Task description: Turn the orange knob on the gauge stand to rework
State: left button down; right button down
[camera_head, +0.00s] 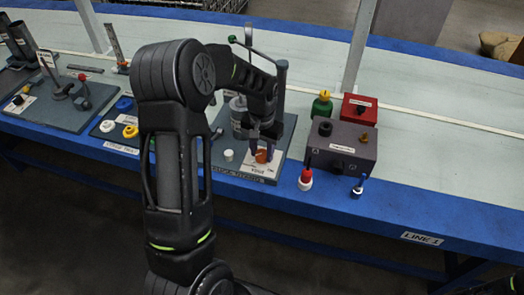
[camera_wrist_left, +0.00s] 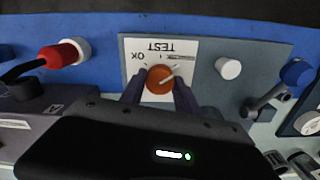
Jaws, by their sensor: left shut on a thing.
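The orange knob (camera_head: 261,156) sits on a white label plate (camera_head: 252,168) on the grey gauge stand (camera_head: 232,173). My left gripper (camera_head: 263,140) reaches down over it from behind the arm and is shut on the knob. In the left wrist view the orange knob (camera_wrist_left: 160,79) lies between the two dark fingertips (camera_wrist_left: 158,88), with a white pointer line slanting up to the right in that picture. The plate, seen upside down there, reads TEST and OK; the third marking is too small to read. My right gripper is not in view.
A white knob (camera_head: 229,155) stands beside the plate. The bench's far right is clear.

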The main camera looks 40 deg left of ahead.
aim_at(262, 153)
pick_arm(q)
jog(key=c, duration=0.9)
grip_release()
jog(key=shift+r, duration=0.1)
notch_tip(262, 153, up, 8)
jog(key=shift+f, duration=0.15)
